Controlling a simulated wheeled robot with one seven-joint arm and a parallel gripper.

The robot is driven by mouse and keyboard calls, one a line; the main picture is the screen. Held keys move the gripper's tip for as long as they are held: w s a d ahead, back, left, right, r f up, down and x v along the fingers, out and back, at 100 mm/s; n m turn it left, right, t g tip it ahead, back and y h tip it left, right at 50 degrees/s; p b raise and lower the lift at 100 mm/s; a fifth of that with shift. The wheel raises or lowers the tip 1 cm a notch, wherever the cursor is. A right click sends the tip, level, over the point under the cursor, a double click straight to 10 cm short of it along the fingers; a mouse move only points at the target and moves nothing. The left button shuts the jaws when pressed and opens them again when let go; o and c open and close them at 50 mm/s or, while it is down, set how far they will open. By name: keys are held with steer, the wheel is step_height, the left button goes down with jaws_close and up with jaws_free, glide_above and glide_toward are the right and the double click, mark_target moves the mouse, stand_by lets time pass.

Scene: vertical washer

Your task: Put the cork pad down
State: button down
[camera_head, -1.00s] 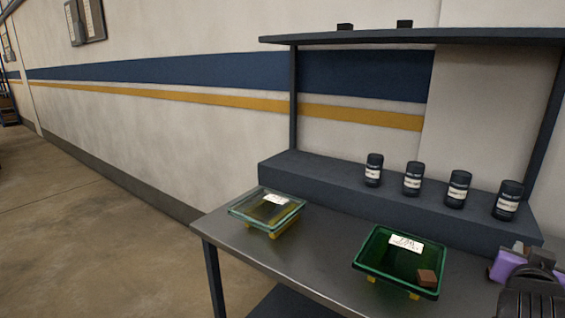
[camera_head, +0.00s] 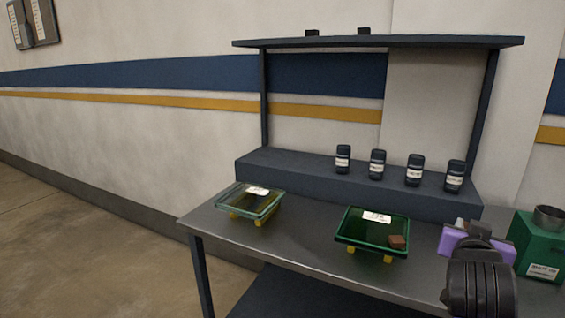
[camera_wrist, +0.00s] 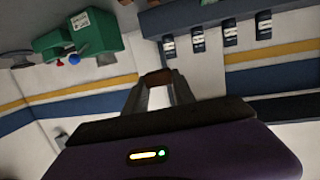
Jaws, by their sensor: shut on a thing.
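In the wrist view the fingers of my gripper (camera_wrist: 158,88) are shut on the cork pad (camera_wrist: 158,77), a small reddish-brown piece at the fingertips. In the head view my gripper's purple body (camera_head: 458,240) and black wrist are at the lower right, over the table's right part. The fingers and held pad are hidden there. A green tray (camera_head: 350,238) with a white label and yellow feet stands on the table left of my gripper. A small brown block (camera_head: 397,241) shows at its right front corner; it seems to lie in the tray.
A second, glassy tray (camera_head: 236,203) stands farther left on the grey metal table (camera_head: 300,232). Several dark labelled bottles (camera_head: 377,165) stand on the raised ledge behind. A green box (camera_head: 540,246) with a metal cup is at the right. Some bare table lies between the trays.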

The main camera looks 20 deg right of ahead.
steer(key=w+a+f+n+t+y, duration=0.4)
steer(key=w+a+f, duration=0.1)
steer(key=w+a, duration=0.35)
steer(key=w+a+f+n+t+y, duration=0.25)
steer(key=a+f+n+y, duration=0.2)
steer(key=a+f, duration=0.95)
steer(key=s+a+f+n+y, duration=0.1)
steer(key=s+a+f+y, duration=0.1)
steer(key=s+a+f, duration=0.4)
steer(key=s+a+f+n+t+y, duration=0.1)
steer(key=s+a+f, duration=0.5)
steer(key=f, duration=0.7)
steer(key=shift+s+a+f+n+y, duration=0.15)
steer(key=shift+s+a+n+y, duration=0.1)
steer(key=shift+a+n+y, duration=0.45)
steer(key=shift+d, duration=0.2)
